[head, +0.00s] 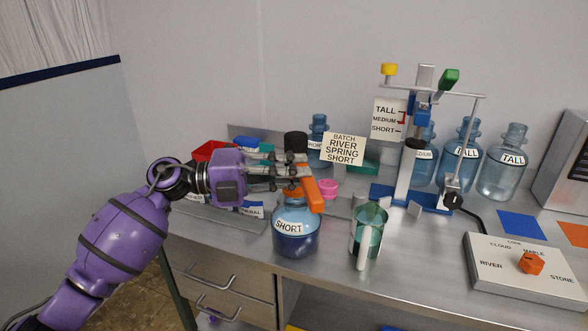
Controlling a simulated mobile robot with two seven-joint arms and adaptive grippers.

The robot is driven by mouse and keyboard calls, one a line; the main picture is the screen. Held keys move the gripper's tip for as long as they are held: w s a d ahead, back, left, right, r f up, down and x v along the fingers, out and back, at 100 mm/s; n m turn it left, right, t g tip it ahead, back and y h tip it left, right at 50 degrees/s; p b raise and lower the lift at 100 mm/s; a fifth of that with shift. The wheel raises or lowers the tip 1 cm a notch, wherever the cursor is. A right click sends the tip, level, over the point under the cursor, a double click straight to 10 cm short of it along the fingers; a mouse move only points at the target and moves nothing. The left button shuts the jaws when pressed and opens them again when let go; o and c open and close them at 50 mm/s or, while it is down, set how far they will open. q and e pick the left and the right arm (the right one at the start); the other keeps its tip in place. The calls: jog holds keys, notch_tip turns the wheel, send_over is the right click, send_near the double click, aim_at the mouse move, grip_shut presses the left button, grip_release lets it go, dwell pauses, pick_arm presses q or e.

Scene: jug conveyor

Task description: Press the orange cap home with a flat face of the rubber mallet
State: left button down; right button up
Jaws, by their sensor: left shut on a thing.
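A short blue jug (296,233) labelled SHORT stands upright at the front of the steel bench, holding dark blue liquid. An orange cap (291,191) shows at its neck, partly hidden behind the mallet and my fingers; how fully it is seated I cannot tell. My left gripper (293,172) reaches in from the left above the jug, shut on the rubber mallet. My right gripper is out of view.
A clear green-tinted pitcher (369,233) stands close right of the jug. A pink ring-like item (328,188) lies behind. A press stand (408,170), tall jugs (501,165) and a dial box (527,267) occupy the right. A sign (343,149) reads BATCH RIVER SPRING SHORT.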

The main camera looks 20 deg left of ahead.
pick_arm(q)
jog(key=shift+f, duration=0.7)
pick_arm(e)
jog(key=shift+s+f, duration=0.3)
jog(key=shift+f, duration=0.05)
pick_arm(q)
jog(key=shift+f+p, duration=0.35)
jog(key=shift+p, duration=0.1)
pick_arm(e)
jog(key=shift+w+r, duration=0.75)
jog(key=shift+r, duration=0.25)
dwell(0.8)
pick_arm(q)
jog(key=shift+f, duration=0.25)
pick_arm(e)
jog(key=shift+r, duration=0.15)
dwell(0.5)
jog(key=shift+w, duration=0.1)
pick_arm(q)
notch_tip(320, 180, up, 7)
jog(key=p, duration=0.3)
jog(key=shift+r, duration=0.15)
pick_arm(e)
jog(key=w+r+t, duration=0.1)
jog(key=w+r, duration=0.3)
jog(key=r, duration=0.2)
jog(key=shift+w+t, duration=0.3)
